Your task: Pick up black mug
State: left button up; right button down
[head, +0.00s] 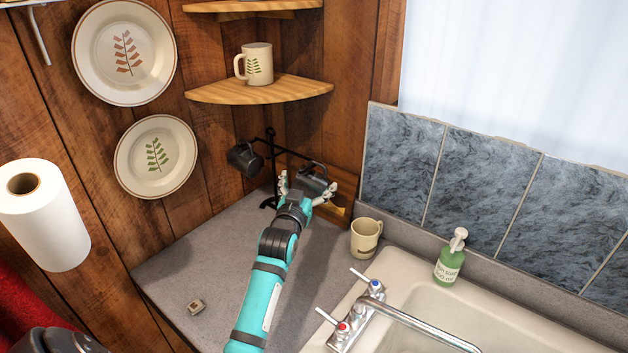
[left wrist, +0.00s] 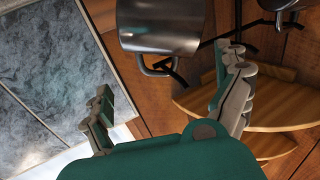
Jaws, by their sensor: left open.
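A dark metal rack (head: 271,150) stands in the counter corner with two black mugs on its arms. One black mug (head: 244,159) hangs on the left side. The other black mug (head: 313,176) is on the right side, right at my left gripper (head: 308,187), which partly hides it. The left gripper's fingers are spread on either side of this mug. In the left wrist view the near mug (left wrist: 160,28) is beyond the open fingertips (left wrist: 165,72), with its handle towards them. Whether the fingers touch it is unclear. My right gripper is not seen.
A cream mug (head: 366,238) stands right of my arm beside the sink (head: 410,277) and faucet (head: 372,304). A soap bottle (head: 451,258) is farther right. A wooden corner shelf (head: 262,91) with a patterned mug (head: 256,64) is above the rack. The counter's left part is mostly clear.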

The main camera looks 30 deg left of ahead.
aim_at(311, 179)
pick_arm(q)
jog(key=p+x, duration=0.1)
jog(key=x, duration=0.1)
jog(key=p+x, duration=0.1)
jog(key=x, duration=0.1)
jog(key=shift+a, duration=0.3)
jog(key=shift+w+a+f+p, duration=0.1)
jog(key=shift+w+a+p, duration=0.05)
jog(key=shift+w+p, duration=0.25)
jog(key=shift+c, duration=0.5)
jog(key=shift+s, duration=0.1)
jog(key=c, duration=1.4)
jog(key=shift+f, duration=0.1)
grip_shut()
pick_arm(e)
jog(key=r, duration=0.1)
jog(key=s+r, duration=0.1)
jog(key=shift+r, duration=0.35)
